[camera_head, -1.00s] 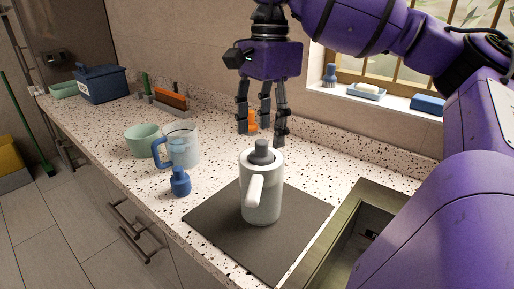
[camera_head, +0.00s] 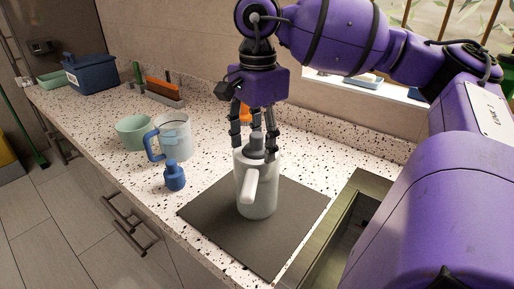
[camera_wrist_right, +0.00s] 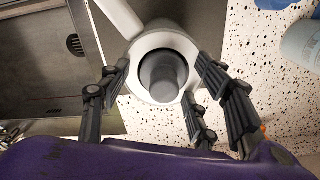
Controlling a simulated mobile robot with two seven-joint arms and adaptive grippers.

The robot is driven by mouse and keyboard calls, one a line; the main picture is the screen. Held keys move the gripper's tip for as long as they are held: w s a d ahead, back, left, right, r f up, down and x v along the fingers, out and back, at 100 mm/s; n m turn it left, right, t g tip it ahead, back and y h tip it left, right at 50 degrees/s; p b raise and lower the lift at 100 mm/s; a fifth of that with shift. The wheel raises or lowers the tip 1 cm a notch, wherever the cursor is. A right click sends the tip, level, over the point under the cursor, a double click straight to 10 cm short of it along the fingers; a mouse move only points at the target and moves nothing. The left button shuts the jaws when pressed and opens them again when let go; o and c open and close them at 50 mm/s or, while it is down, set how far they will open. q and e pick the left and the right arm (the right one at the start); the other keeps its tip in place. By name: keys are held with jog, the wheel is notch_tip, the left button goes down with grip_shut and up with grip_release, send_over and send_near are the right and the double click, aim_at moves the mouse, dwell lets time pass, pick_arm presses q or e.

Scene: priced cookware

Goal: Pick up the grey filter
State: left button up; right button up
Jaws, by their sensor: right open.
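The grey filter (camera_head: 257,143) sits in the top opening of a white pot (camera_head: 257,192) with a side handle, which stands upright on a dark mat (camera_head: 217,217). In the right wrist view the filter (camera_wrist_right: 163,76) is a round grey knob inside the pot's white rim (camera_wrist_right: 143,46). My right gripper (camera_head: 254,150) points down just above and around the pot's top. Its fingers (camera_wrist_right: 168,100) are spread open beside the filter, and I cannot tell whether any touches the pot. My left gripper is not in view.
A clear jug with a blue handle (camera_head: 174,138), a green bowl (camera_head: 133,131) and a blue bottle (camera_head: 174,176) stand left of the mat. A sink (camera_head: 345,222) lies right of it. A blue bin (camera_head: 91,73) is at the far left.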

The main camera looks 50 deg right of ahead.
jog(key=shift+s, duration=0.15)
jog(key=c, duration=0.8)
jog(key=shift+f, duration=0.1)
jog(key=c, duration=0.4)
